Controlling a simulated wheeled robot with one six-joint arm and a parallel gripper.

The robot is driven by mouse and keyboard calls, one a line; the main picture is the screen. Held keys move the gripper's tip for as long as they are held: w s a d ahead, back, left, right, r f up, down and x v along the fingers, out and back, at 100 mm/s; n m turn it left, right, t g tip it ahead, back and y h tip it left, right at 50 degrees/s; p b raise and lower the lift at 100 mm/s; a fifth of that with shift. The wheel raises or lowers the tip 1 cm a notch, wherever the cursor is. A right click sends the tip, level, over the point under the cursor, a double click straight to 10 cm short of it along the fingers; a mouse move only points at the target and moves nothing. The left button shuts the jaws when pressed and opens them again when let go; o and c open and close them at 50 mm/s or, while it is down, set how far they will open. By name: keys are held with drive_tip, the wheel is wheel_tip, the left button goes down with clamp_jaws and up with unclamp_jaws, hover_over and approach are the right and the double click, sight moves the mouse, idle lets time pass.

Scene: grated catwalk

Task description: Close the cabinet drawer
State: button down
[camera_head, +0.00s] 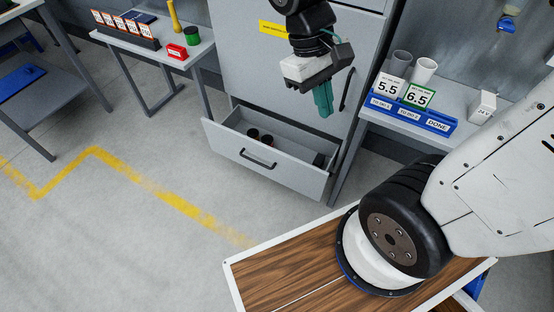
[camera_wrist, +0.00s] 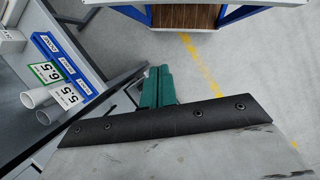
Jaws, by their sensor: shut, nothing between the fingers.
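The grey cabinet (camera_head: 240,65) stands in the middle of the head view. Its bottom drawer (camera_head: 285,172) is pulled out, with a dark bar handle (camera_head: 258,160) on its front. Several small dark items lie inside it. My gripper (camera_head: 323,100) has teal fingers that point down, above and apart from the right part of the open drawer, in front of the cabinet face. The fingers are together and empty. In the wrist view the teal fingers (camera_wrist: 157,88) show closed side by side. The drawer cannot be made out clearly in the wrist view.
A bench at right carries a blue rack (camera_head: 410,112) with labelled cards and two grey cylinders; the rack also shows in the wrist view (camera_wrist: 62,62). A small table (camera_head: 150,45) stands at left. The floor (camera_head: 110,225) before the drawer is clear.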

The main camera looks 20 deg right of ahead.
drive_tip(key=w+f+n+g+h, duration=0.2)
drive_tip(key=w+f+n+h, duration=0.25)
drive_tip(key=w+f, duration=0.5)
drive_tip(key=n+t+h, duration=0.3)
drive_tip(key=n+t, duration=1)
drive_tip(key=n, duration=0.5)
approach(281, 156)
drive_tip(key=x, duration=0.5)
drive_tip(key=shift+d+f, duration=0.1)
drive_tip(key=shift+d, duration=0.15)
drive_tip(key=shift+w+d, duration=0.25)
drive_tip(key=shift+w, duration=0.1)
